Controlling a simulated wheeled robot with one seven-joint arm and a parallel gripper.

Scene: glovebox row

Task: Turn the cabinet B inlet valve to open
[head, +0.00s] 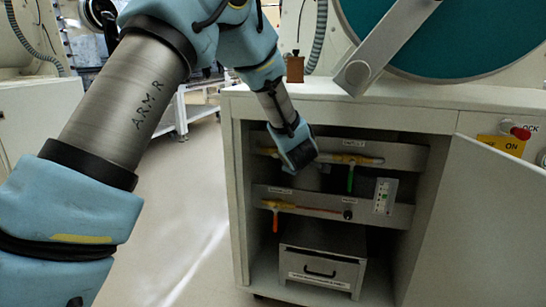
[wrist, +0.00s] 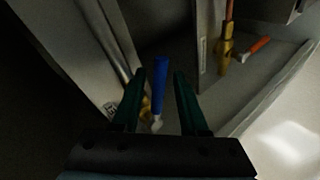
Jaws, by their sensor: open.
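My gripper (wrist: 160,73) is open. In the wrist view a blue valve handle (wrist: 158,92) stands between its two dark fingers, with a visible gap to each. The handle joins a valve beside a pale pipe (wrist: 103,45), partly hidden by the left finger. In the head view my wrist reaches into the open cabinet (head: 240,200) at the upper panel (head: 408,155), and hides the blue handle and my fingers. A green valve handle (head: 350,180) hangs right of my wrist. An orange valve handle (head: 275,222) hangs on the lower panel. I cannot read which label names the inlet.
The cabinet door (head: 485,205) stands open at the right. A grey drawer box (head: 320,268) sits low inside. A small white indicator unit (head: 385,196) is on the lower panel. The wrist view shows the orange handle (wrist: 260,44) off to the right. Open floor (head: 190,225) lies left.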

